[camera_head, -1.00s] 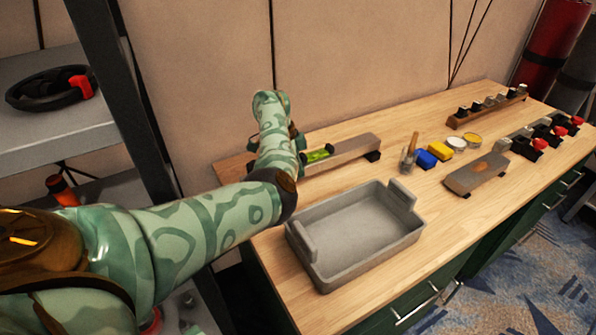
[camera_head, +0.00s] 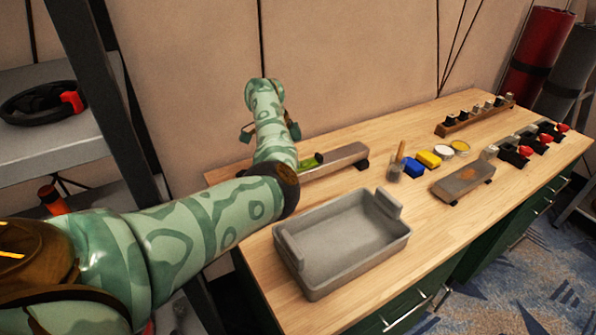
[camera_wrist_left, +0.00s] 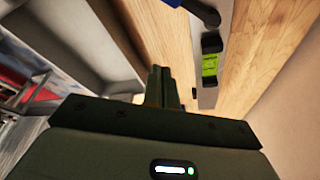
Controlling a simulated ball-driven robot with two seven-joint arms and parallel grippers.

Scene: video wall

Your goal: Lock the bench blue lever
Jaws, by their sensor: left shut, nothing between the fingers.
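The gripper appears apart from both. In the head view the grey bar (camera_head: 345,156) is partly covered by my arm, and no blue lever is clear there.
A grey tray (camera_head: 345,283) stands at the bench's near left. Red-handled clamps (camera_head: 542,142) line the right. A shelf upright (camera_head: 108,100) stands left.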

